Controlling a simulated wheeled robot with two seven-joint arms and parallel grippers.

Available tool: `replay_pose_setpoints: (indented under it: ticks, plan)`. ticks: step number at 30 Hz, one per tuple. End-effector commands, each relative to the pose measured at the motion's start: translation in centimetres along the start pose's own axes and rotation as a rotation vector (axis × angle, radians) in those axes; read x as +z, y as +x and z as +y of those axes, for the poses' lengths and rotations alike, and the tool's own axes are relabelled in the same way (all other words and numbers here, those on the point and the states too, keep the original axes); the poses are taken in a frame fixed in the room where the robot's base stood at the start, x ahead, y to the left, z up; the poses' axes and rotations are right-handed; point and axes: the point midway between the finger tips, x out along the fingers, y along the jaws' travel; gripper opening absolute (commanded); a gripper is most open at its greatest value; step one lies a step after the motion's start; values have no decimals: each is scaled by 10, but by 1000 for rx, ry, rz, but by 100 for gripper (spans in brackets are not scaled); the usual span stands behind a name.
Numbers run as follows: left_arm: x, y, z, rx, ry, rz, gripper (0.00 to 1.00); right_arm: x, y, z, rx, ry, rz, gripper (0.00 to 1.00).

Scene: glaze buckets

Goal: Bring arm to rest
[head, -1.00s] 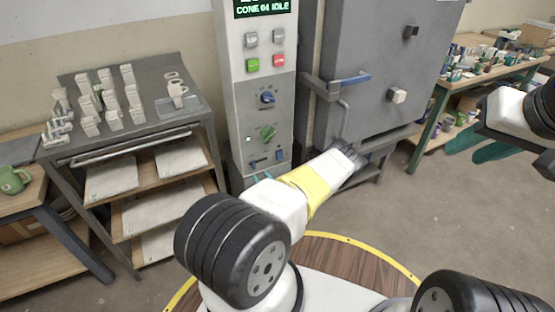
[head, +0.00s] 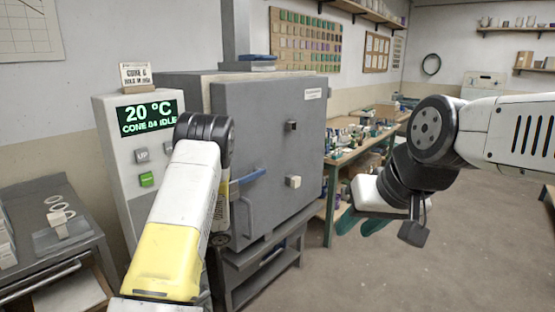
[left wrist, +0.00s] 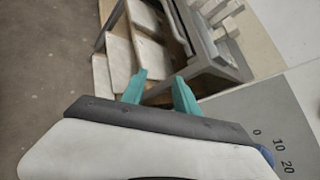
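My left arm (head: 185,215), white with a yellow band, stands bent in front of the kiln's control panel in the head view. Its gripper is hidden there. In the left wrist view my left gripper (left wrist: 158,92) shows two teal fingers spread apart with nothing between them. Behind them are shelf boards and a grey frame. My right arm (head: 480,130) comes in from the right. My right gripper (head: 363,222) points down-left, its teal fingers apart and empty, over the floor in front of the workbench.
The grey kiln (head: 265,150) is shut, with a blue-handled latch. Its display (head: 148,117) reads 20 °C, cone 04, idle. A cluttered workbench (head: 350,153) is behind my right gripper. The floor (head: 400,275) at right is clear.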

Motion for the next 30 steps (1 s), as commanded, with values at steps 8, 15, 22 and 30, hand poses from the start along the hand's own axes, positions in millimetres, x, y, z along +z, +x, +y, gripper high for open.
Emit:
replay_pose_setpoints:
  ticks: [8, 15, 22, 30]
  plan:
    - [77, -67, 14, 329, -280, 221, 36, 0, 0, 0, 0, 0, 0, 35]
    - [133, -135, 34, 567, -490, 458, 36, 0, 0, 0, 0, 0, 0, 35]
    - [185, -204, 55, 750, -669, 715, 36, 0, 0, 0, 0, 0, 0, 35]
    - [243, -276, 83, 905, -849, 1026, 36, 0, 0, 0, 0, 0, 0, 35]
